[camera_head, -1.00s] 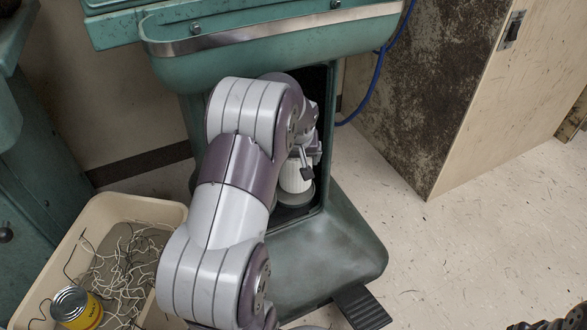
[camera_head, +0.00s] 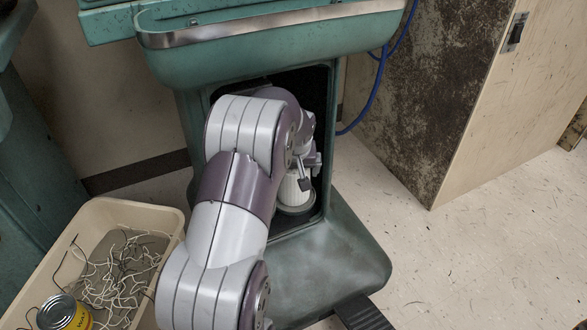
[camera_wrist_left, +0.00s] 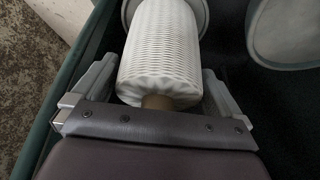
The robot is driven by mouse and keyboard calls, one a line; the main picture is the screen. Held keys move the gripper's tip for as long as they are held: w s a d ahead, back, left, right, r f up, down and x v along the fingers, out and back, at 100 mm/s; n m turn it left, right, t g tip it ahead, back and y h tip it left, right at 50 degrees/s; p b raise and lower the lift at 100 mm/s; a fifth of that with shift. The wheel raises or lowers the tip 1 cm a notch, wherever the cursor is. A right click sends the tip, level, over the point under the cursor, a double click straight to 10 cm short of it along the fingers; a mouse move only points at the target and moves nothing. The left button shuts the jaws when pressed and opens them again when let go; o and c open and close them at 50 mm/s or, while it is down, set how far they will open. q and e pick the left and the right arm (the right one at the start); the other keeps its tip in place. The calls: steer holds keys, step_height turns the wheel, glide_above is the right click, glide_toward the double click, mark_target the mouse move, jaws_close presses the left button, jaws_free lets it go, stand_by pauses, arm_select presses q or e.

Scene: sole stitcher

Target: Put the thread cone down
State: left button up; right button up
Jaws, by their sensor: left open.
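The white thread cone (camera_wrist_left: 160,50) stands on a round grey base inside the dark opening of the green machine stand. In the head view the cone (camera_head: 290,190) shows only partly behind my arm. My left gripper (camera_wrist_left: 155,88) is open, with one finger on each side of the cone and a visible gap on at least the right side. The left gripper also shows in the head view (camera_head: 304,172) at the opening. The cone's brown core end points toward the gripper's palm. My right gripper is not in view.
The green machine stand (camera_head: 335,250) frames the opening closely. A second round pale disc (camera_wrist_left: 287,30) lies right of the cone. A beige bin (camera_head: 165,215) with thread scraps and a yellow can (camera_head: 64,314) stands left. A blue cable (camera_head: 372,95) hangs right.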

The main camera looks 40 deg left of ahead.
arm_select(q)
steer(key=p+v, duration=0.3)
steer(key=v, duration=0.4)
steer(key=shift+d+p, duration=0.15)
steer(key=shift+p, duration=0.25)
steer(key=s+d+f+m+g+h, duration=0.2)
steer(key=s+d+m, duration=0.6)
steer(key=s+d, duration=0.7)
steer(key=d, duration=0.4)
steer(key=shift+s+d+h, duration=0.15)
steer(key=shift+s+h, duration=0.15)
steer(key=shift+h, duration=0.1)
